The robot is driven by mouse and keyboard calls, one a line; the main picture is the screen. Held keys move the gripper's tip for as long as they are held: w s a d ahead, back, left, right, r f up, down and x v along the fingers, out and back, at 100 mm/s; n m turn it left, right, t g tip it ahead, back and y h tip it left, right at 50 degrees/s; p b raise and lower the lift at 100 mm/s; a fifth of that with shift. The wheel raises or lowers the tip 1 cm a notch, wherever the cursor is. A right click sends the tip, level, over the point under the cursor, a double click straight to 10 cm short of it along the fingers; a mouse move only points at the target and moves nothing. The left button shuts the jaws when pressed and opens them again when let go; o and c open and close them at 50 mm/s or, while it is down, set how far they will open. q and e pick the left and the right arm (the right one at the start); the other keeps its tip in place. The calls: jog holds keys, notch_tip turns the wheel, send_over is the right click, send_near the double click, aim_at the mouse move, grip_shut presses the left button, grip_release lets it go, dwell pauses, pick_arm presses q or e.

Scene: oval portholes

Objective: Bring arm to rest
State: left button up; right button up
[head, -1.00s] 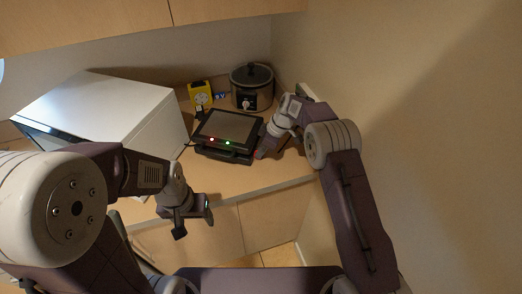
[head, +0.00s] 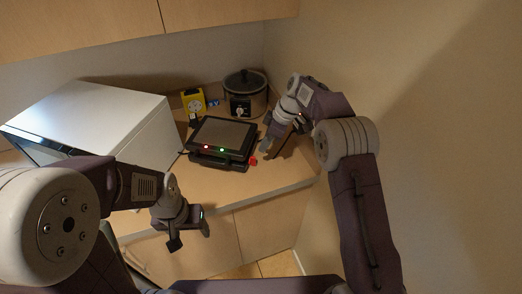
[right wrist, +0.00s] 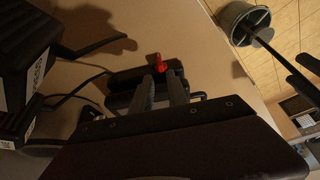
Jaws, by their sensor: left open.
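My left gripper (head: 188,232) hangs open and empty in front of the counter's front edge in the head view. My right gripper (head: 273,150) is over the right part of the counter, beside the black press-like appliance (head: 221,140), with its fingers apart and nothing seen between them. In the right wrist view its two fingers (right wrist: 161,92) point toward a small red part (right wrist: 159,63) on a dark object. The red part also shows at the appliance's right front corner in the head view (head: 253,161). I cannot tell whether the fingertips touch the dark object.
A white box-shaped appliance (head: 95,120) fills the left of the counter (head: 245,190). A slow cooker (head: 245,92) and a yellow box (head: 193,101) stand at the back. The wall (head: 430,130) is close to my right arm. A bucket (right wrist: 243,22) stands on the tiled floor.

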dwell(0.4)
jog(key=s+d+r+m+h, duration=0.1)
jog(key=s+d+r, duration=0.4)
jog(key=s+r, duration=0.2)
jog(key=s+d+f+m+h, duration=0.1)
jog(key=s+d+f+m, duration=0.2)
jog(key=s, duration=0.4)
jog(key=s+d+f+m+h, duration=0.1)
jog(key=s+d+f+m, duration=0.2)
jog(key=s+f+m, duration=0.2)
jog(key=s+d+f+m+h, duration=0.1)
jog(key=s+f+m, duration=0.3)
jog(key=s, duration=0.4)
jog(key=shift+s+d+m, duration=0.4)
jog(key=shift+d+m, duration=0.5)
jog(key=shift+s, duration=0.15)
